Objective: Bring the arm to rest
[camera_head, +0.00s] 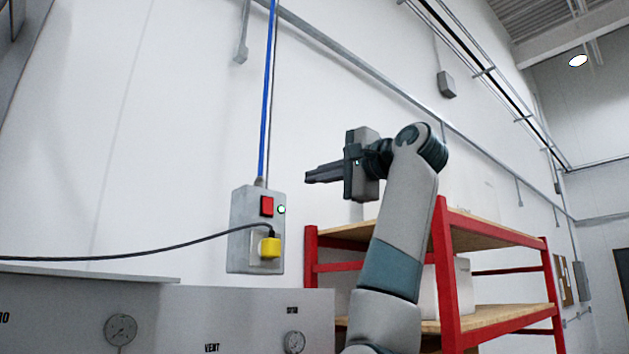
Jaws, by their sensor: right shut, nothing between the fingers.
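My right arm rises from the bottom middle of the head view and bends left at the top. Its gripper (309,177) points left in front of the white wall, with its fingers together and nothing between them. The gripper is apart from the grey wall box (241,245), up and to the right of it. My left gripper is not in view.
A dark cable (130,257) runs left from the plug. A blue line (267,95) climbs from the box. A grey cabinet with gauges (121,329) stands below. A red-framed shelf (445,275) stands behind and beside my right arm. The wall area left of the gripper is free.

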